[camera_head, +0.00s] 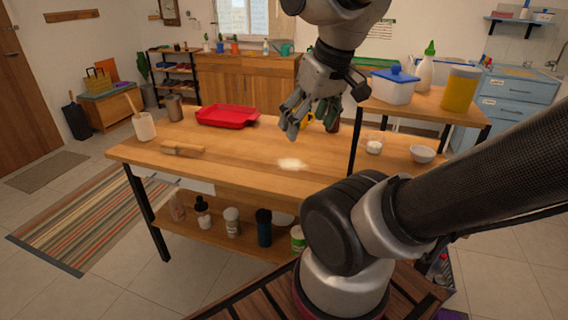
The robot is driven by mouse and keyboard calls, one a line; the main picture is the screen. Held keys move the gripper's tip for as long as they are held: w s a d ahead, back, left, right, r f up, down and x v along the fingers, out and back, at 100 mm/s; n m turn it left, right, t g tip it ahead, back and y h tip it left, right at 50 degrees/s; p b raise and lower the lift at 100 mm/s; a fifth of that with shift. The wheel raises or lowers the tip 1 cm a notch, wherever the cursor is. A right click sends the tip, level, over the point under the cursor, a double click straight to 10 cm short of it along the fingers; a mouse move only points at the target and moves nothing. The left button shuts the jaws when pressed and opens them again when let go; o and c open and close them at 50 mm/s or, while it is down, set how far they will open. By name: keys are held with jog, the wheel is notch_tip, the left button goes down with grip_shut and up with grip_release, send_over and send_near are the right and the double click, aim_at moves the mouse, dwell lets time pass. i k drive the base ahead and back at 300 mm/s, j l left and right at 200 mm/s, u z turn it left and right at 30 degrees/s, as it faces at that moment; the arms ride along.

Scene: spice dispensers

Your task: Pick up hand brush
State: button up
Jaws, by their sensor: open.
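The hand brush (182,148) appears to be the small light-wood item lying flat on the left part of the wooden table, near its front edge. My gripper (290,122) hangs above the middle of the table, pointing down. It is open, with nothing seen between its fingers. It is to the right of the brush and well apart from it.
A red tray (228,116) lies behind the brush. A white crock (144,126) with a utensil stands left of it. A pale powder patch (292,164) marks the table. A white bowl (422,154) sits at right, below a raised shelf (425,106).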

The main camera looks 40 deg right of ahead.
aim_at(173, 147)
jog(key=i+j+z, duration=0.1)
jog(key=i+j, duration=0.2)
jog(key=i+j+z, duration=0.1)
jog(key=i+j, duration=0.15)
jog(key=i+j+z, duration=0.1)
jog(key=i+j, duration=0.2)
jog(key=j, duration=0.15)
jog(key=i+j+z, duration=0.15)
jog(key=j, duration=0.25)
jog(key=i+j+z, duration=0.1)
jog(key=i+j, duration=0.25)
jog(key=i+j+z, duration=0.1)
jog(key=j, duration=0.4)
jog(key=i, duration=0.1)
